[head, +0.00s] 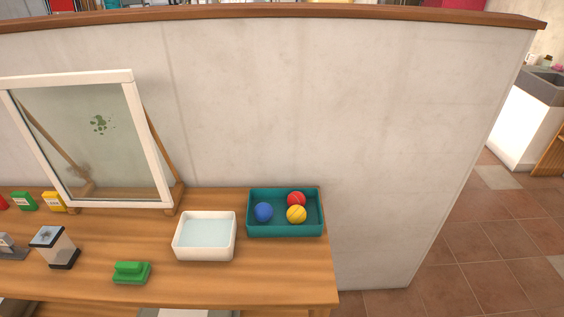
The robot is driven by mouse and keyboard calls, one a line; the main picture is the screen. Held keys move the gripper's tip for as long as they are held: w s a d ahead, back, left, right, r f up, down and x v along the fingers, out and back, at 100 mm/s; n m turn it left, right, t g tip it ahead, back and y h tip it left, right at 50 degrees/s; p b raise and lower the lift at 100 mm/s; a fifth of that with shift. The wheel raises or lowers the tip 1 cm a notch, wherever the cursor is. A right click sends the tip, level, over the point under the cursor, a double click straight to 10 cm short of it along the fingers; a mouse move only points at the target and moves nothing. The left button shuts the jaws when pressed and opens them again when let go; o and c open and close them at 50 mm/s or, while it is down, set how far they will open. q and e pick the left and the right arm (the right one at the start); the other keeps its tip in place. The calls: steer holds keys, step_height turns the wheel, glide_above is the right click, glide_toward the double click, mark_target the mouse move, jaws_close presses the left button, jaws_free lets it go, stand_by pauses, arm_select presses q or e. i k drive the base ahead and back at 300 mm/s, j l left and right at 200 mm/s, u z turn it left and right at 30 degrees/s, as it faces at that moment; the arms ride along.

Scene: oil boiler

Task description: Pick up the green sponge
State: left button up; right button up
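The green sponge (131,273) lies on the wooden table (280,280) near its front edge, left of the white basin. It looks like a green block with a smaller raised part on top. It stands clear of the things around it. Neither of my grippers shows in the head view.
A white basin (205,254) with pale liquid stands right of the sponge. A teal tray (285,230) holds a blue, a red and a yellow ball. A clear dark-based container (57,248) is to the left. A white-framed glass pane (155,150) with green spots stands behind.

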mark_target(126, 273)
steer(key=u, duration=1.25)
